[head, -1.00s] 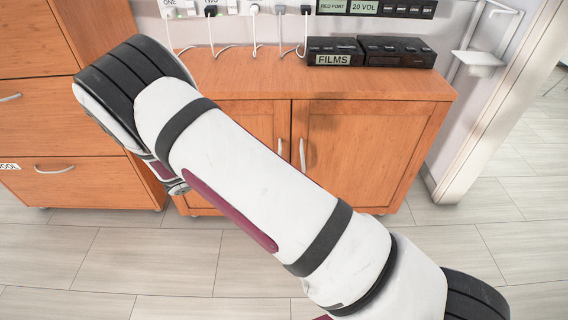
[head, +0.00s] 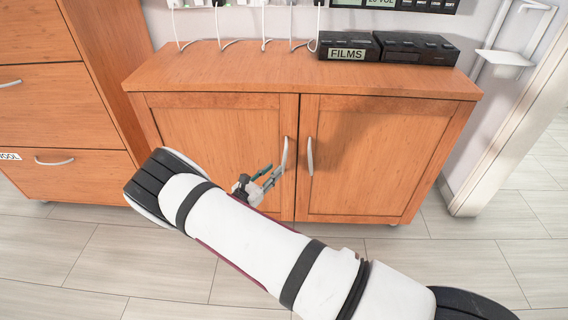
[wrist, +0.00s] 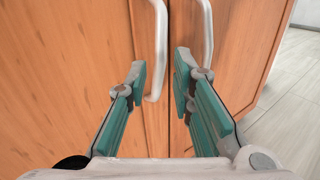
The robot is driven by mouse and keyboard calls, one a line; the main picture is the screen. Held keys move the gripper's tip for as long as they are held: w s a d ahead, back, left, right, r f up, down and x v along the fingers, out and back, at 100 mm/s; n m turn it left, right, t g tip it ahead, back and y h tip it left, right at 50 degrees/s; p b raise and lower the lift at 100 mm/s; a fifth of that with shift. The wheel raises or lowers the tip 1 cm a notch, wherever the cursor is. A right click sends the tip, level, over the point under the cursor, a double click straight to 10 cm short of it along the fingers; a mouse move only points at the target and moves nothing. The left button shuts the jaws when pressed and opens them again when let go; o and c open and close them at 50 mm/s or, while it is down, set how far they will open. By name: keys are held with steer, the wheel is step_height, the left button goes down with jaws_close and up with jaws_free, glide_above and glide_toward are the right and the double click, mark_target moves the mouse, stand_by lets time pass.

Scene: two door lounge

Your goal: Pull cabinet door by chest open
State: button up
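The wooden cabinet has two doors. The left door (head: 215,140), beside the drawer chest, is closed and has a curved silver handle (head: 285,156) near its right edge. My gripper (head: 270,176) is in front of this door, just left of the handle's lower part in the head view. In the wrist view my gripper (wrist: 161,75) is open and empty, and the left door handle (wrist: 161,45) appears between its two teal fingers, closer to the left one. I cannot tell whether they touch. The right door's handle (wrist: 208,35) appears beyond the right fingertip.
The drawer chest (head: 60,110) stands to the left of the cabinet. A black box labelled FILMS (head: 346,47) and another black device (head: 415,48) sit on the cabinet top (head: 225,68). The tiled floor (head: 90,255) in front is clear around my arm.

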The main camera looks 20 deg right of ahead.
mark_target(283, 162)
steer(key=b+x, duration=0.1)
steer(key=x, duration=0.6)
steer(key=shift+b, duration=0.35)
steer(key=shift+c, duration=0.4)
jaws_close()
